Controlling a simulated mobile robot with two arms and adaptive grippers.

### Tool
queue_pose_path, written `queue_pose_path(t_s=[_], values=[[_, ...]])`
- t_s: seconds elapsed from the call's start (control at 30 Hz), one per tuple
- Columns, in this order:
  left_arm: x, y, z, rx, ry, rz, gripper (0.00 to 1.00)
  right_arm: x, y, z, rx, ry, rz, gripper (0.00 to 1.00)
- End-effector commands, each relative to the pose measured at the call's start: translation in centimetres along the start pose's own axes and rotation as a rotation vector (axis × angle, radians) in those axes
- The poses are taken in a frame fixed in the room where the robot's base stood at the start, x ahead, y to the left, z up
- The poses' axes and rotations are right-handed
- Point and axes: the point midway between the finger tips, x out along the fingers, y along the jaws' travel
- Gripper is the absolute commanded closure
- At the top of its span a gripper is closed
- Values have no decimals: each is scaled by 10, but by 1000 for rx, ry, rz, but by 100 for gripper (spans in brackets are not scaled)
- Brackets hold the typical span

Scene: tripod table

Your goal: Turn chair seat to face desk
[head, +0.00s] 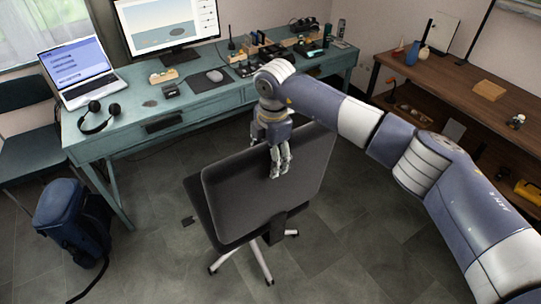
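The office chair (250,205) stands on the floor in front of the teal desk (215,108). It has a broad dark grey panel facing me, tilted, and a second dark panel showing past its left edge. I cannot tell for certain which way the seat faces. White legs show below. My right gripper (280,172) points down at the chair's upper part, with both fingers seen against the broad panel, close together. Whether they touch or grip it is not clear. My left gripper is out of view.
A laptop (78,72), monitor (168,25), headphones (99,118) and small items stand on the desk. A blue backpack (72,215) and a dark chair (25,135) are at left. A brown shelf unit (460,90) is at right. Grey floor around the chair's base is mostly clear.

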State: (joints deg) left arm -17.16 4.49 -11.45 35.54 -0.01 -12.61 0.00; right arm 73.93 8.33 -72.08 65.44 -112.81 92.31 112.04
Motion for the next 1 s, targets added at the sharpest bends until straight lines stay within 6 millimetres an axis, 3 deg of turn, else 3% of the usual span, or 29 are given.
queue_pose_path(t_s=[0.37, 0.8, 1.0], values=[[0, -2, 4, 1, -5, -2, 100, -7, 1, 1, 1, -1, 3, 33], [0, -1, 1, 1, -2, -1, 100, -92, 1, 0, 0, -2, 4, 33], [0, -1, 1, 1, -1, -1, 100, -115, 0, 0, 0, 0, 2, 33]])
